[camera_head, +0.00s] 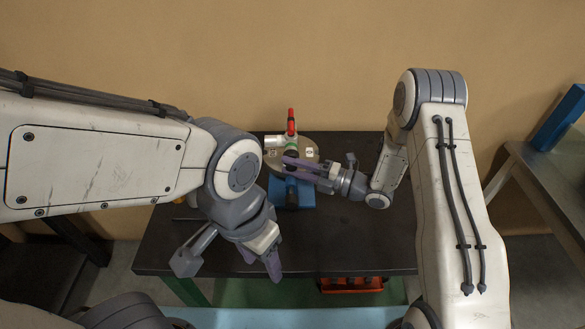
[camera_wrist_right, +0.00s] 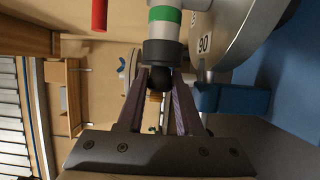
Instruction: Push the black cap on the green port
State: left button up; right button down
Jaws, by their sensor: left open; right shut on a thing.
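The green port shows in the right wrist view as a green band (camera_wrist_right: 165,14) on a white pipe end. In the head view its green (camera_head: 291,146) is small, on the device at the table's back. The black cap (camera_wrist_right: 160,53) sits at the pipe's end, in line with it; I cannot tell how far it is on. My right gripper (camera_wrist_right: 160,77) is shut on the cap, with its purple fingers at the cap's near end. It also shows in the head view (camera_head: 287,166). My left gripper (camera_head: 260,262) is open and empty, low over the table's front, apart from the device.
The device has a red handle (camera_head: 291,118), a grey round plate (camera_head: 310,146) with number labels and a blue base (camera_head: 306,196). The dark table (camera_head: 340,240) is clear at the front right. A red object (camera_head: 350,285) is below its front edge. Another table (camera_head: 545,175) stands right.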

jog(key=shift+w, duration=0.1)
jog(key=shift+c, duration=2.4)
grip_release()
